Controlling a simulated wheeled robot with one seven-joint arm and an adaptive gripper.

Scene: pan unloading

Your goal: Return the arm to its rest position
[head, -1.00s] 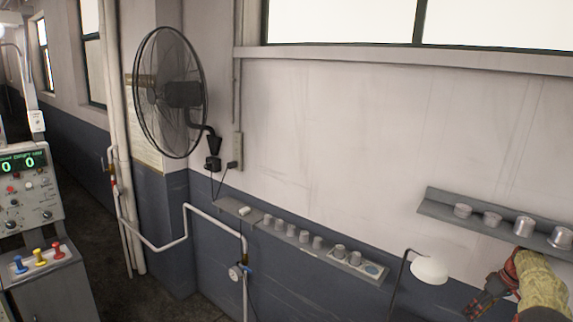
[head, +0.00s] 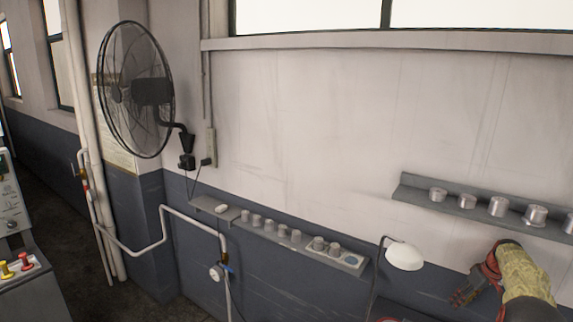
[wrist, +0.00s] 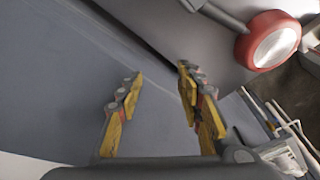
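My gripper (head: 466,296) is at the lower right of the head view, in front of the wall and right of the white lamp. My yellow-covered arm runs from it to the bottom right. In the wrist view my gripper (wrist: 160,80) has its two yellow-and-grey fingers apart with nothing between them. Beyond the fingers there is a grey-blue surface. No pan is clearly seen in either view.
A white lamp (head: 404,257) stands close left of my gripper. A wall shelf (head: 420,195) with several metal cups is above it. A lower ledge (head: 290,245) and a wall fan (head: 135,90) are further left. A red-rimmed round object (wrist: 270,42) shows in the wrist view.

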